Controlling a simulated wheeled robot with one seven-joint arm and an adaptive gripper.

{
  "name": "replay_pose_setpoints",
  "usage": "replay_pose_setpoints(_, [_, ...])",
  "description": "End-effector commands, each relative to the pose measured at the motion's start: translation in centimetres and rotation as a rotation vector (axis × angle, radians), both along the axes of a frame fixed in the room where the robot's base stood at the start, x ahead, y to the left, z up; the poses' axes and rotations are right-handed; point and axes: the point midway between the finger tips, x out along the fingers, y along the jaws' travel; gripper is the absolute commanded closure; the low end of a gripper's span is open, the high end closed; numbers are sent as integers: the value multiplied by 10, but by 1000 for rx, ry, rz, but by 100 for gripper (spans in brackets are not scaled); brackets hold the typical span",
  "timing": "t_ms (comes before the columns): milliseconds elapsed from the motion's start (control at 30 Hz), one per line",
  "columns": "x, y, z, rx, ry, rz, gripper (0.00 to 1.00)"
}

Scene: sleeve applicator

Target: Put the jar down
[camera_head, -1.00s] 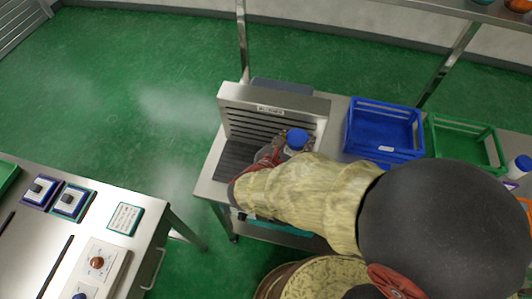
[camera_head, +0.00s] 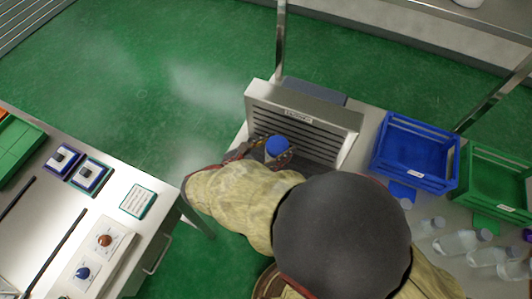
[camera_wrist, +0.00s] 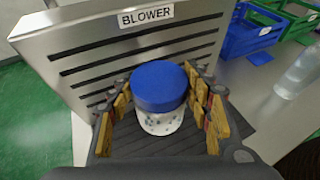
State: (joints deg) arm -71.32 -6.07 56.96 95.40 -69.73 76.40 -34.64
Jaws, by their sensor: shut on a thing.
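The jar (camera_wrist: 161,122) has a blue lid and a pale body with small dark specks. In the wrist view it stands between my gripper's (camera_wrist: 162,110) two padded fingers, which are shut on it from both sides. Its lid also shows in the head view (camera_head: 277,146), with my gripper (camera_head: 272,153) around it. The jar is upright, in front of the slotted metal panel of the blower (camera_wrist: 145,18) and over a dark ribbed surface (camera_wrist: 235,112). I cannot tell whether its base touches that surface.
A blue crate (camera_head: 375,158) and a green crate (camera_head: 463,190) stand right of the blower. Several clear bottles (camera_head: 462,241) lie or stand in front of them. At left is another table (camera_head: 88,196) with buttons and trays. Green floor separates the tables.

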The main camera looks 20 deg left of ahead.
Motion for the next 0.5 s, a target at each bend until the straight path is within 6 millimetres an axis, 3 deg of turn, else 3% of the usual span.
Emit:
replay_pose_setpoints(200, [15, 30, -40, -1, 0, 0, 83])
replay_pose_setpoints(500, [22, 45, -57, 1, -1, 1, 83])
